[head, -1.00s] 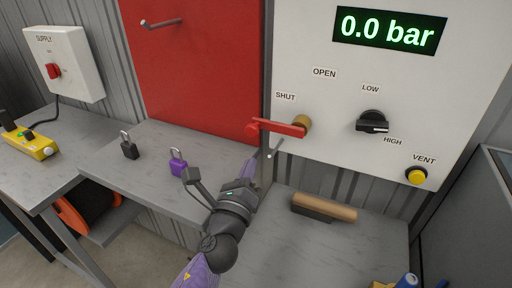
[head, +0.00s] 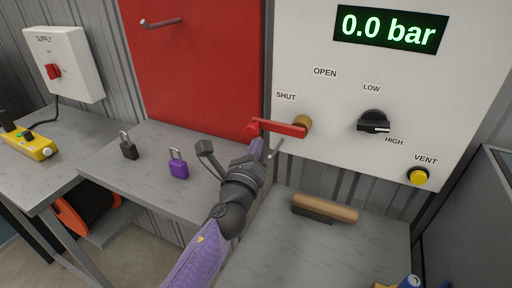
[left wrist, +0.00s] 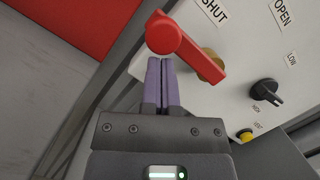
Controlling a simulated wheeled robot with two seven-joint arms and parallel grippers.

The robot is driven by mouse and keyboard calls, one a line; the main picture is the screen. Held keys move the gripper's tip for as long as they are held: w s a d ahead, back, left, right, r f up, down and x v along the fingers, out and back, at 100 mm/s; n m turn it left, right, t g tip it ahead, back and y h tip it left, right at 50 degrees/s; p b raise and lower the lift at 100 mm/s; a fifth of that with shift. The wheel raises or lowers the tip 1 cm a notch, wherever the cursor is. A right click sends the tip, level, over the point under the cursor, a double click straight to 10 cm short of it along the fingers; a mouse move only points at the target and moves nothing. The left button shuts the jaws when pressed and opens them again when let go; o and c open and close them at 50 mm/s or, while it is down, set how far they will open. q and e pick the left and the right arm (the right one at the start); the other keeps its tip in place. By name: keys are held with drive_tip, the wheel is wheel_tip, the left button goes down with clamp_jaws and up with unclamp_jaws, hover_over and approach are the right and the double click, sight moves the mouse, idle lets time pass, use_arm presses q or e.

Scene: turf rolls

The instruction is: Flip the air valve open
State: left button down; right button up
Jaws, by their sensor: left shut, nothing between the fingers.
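The air valve has a red lever (head: 280,128) on a brass hub (head: 302,124), mounted on the white panel. The lever points left, towards the SHUT label (head: 286,97); the OPEN label (head: 325,72) is above the hub. My left gripper (head: 258,148) is just below the lever's free end. In the left wrist view its purple fingers (left wrist: 161,65) are shut together and empty, with the tips close under the lever's round red end (left wrist: 163,34). I cannot tell if they touch. My right gripper is not in view.
The panel also holds the 0.0 bar display (head: 390,29), a black LOW/HIGH knob (head: 374,122) and a yellow VENT button (head: 418,176). A purple padlock (head: 178,164) and a black padlock (head: 129,146) stand on the bench. A wooden-handled brush (head: 325,208) lies below the panel.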

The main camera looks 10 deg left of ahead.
sight(253, 133)
use_arm(q)
drive_tip(key=shift+a+r+m, duration=0.1)
drive_tip(key=shift+r+m, duration=0.2)
drive_tip(key=shift+m, duration=0.2)
wheel_tip(253, 133, up, 3)
drive_tip(key=m+h+p, duration=0.1)
drive_tip(key=m, duration=0.1)
drive_tip(key=m+p, duration=0.1)
drive_tip(key=m, duration=0.1)
drive_tip(key=shift+w+a+f+m+h, duration=0.1)
drive_tip(key=shift+a+f+m+h, duration=0.05)
drive_tip(key=shift+m+h, duration=0.2)
drive_tip(key=s+d+r+m+g+h+p, duration=0.1)
drive_tip(key=d+r+m+h+p, duration=0.3)
drive_tip(key=m+p, duration=0.7)
drive_tip(key=shift+s+d+r+m+g+h, duration=0.4)
drive_tip(key=shift+r+m+g, duration=0.7)
drive_tip(key=shift+m, duration=1.65)
drive_tip(key=shift+w+d+r, duration=0.1)
drive_tip(key=shift+w+d, duration=0.05)
